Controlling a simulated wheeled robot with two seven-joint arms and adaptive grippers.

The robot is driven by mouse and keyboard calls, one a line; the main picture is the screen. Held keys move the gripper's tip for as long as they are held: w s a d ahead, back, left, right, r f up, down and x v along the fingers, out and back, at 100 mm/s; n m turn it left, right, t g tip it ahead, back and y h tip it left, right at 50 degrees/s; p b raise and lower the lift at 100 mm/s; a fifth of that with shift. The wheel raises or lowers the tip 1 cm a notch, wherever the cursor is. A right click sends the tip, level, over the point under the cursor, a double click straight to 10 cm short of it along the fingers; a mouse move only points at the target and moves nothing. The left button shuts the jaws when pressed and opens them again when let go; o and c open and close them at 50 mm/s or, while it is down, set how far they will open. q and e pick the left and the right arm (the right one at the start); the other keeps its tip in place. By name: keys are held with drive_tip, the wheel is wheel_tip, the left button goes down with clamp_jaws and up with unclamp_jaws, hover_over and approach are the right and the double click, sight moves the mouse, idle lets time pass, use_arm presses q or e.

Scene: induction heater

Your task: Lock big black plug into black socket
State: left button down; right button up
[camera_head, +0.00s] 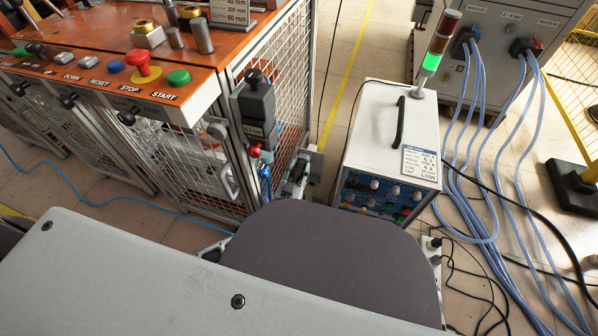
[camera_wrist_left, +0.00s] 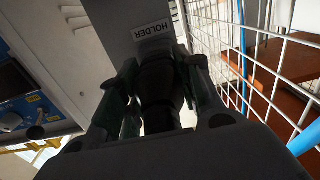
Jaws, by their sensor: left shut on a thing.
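My left gripper (camera_wrist_left: 165,118) is shut around a black, stepped cylindrical piece (camera_wrist_left: 160,85), which looks like the big black plug. The piece lies between the two fingers, close to a grey plate with a label reading HOLDER (camera_wrist_left: 152,31); I cannot tell whether it touches the plate. In the head view the left gripper (camera_head: 297,178) shows small and partly hidden, between the mesh cage and the white heater unit. I cannot make out the black socket for certain. My right gripper is not in view.
The white heater unit (camera_head: 385,130) with a blue front panel stands close right of the gripper. The wire mesh cage (camera_head: 287,85) and a blue hose (camera_wrist_left: 243,60) are on its other side. Blue cables (camera_head: 483,130) lie on the floor further right.

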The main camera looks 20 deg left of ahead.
sight(296, 180)
use_arm(q)
drive_tip(key=shift+w+b, duration=0.4)
drive_tip(key=shift+w, duration=0.05)
idle(0.5)
drive_tip(key=c, duration=0.9)
unclamp_jaws()
drive_tip(key=shift+s, duration=0.2)
drive_tip(key=shift+s+a, duration=0.1)
drive_tip(key=shift+s, duration=3.45)
drive_tip(key=shift+s, duration=0.15)
